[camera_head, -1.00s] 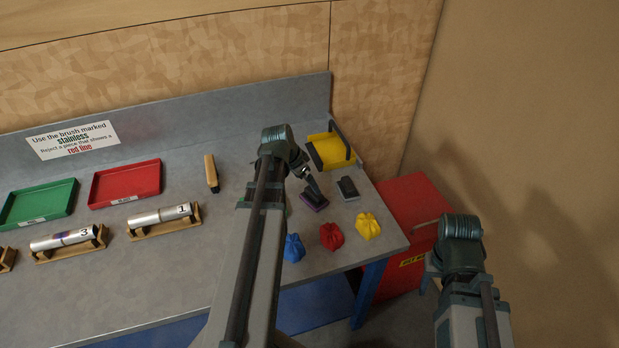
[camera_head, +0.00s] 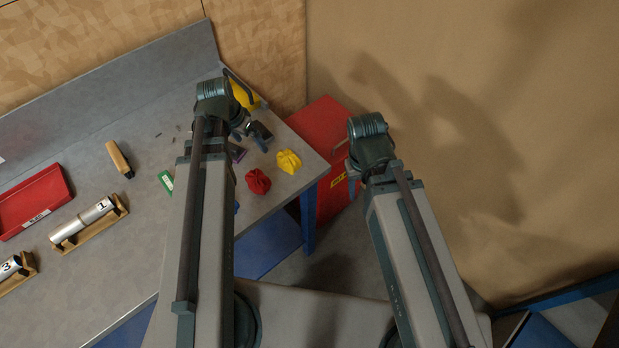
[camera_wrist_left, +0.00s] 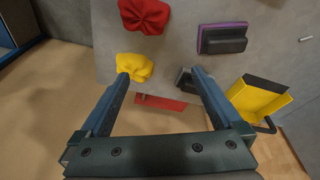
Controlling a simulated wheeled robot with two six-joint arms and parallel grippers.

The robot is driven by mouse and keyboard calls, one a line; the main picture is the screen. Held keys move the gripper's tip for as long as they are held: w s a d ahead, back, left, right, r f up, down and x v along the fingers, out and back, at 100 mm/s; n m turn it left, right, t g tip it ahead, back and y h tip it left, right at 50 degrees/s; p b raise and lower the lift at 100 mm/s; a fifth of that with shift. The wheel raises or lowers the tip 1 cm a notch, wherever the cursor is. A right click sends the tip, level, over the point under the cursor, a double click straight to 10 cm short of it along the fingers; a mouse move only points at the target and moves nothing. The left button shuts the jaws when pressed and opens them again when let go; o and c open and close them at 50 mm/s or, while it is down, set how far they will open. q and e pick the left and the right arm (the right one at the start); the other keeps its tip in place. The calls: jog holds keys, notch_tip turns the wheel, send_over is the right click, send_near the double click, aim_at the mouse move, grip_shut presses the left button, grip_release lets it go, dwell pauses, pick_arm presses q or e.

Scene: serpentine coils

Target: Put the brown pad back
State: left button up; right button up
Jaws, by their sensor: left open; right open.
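No pad shows a clearly brown face. A dark grey pad (camera_wrist_left: 185,80) lies on the bench, partly hidden by a finger in the left wrist view; it also shows in the head view (camera_head: 263,133). A purple-edged pad with a dark handle (camera_wrist_left: 222,39) lies beside it. A green pad (camera_head: 166,181) shows partly left of my left arm. My left gripper (camera_wrist_left: 160,73) is open and empty, above the bench close to the dark grey pad. My right gripper (camera_head: 354,166) is open, off the bench's right side, mostly hidden by its wrist.
A yellow holder (camera_wrist_left: 258,98) stands at the bench's back right corner. Red (camera_head: 258,182) and yellow (camera_head: 289,161) crumpled cloths lie near the right edge. A red bin (camera_head: 322,122) stands beyond it. A wooden-handled brush (camera_head: 119,158) and red tray (camera_head: 33,202) lie left.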

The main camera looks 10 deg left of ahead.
pick_arm(q)
jog(key=s+d+g+y, duration=0.1)
jog(key=s+d, duration=0.4)
jog(key=d, duration=0.5)
jog(key=s+d+g+y, duration=0.1)
jog(key=s+d, duration=0.5)
jog(key=d, duration=0.4)
jog(key=shift+f+g+y, duration=0.25)
jog(key=shift+g+y, duration=0.15)
jog(key=shift+w+d, duration=0.1)
notch_tip(320, 180, down, 5)
jog(key=b, duration=0.5)
jog(key=shift+r, duration=0.15)
jog(key=shift+c, duration=0.2)
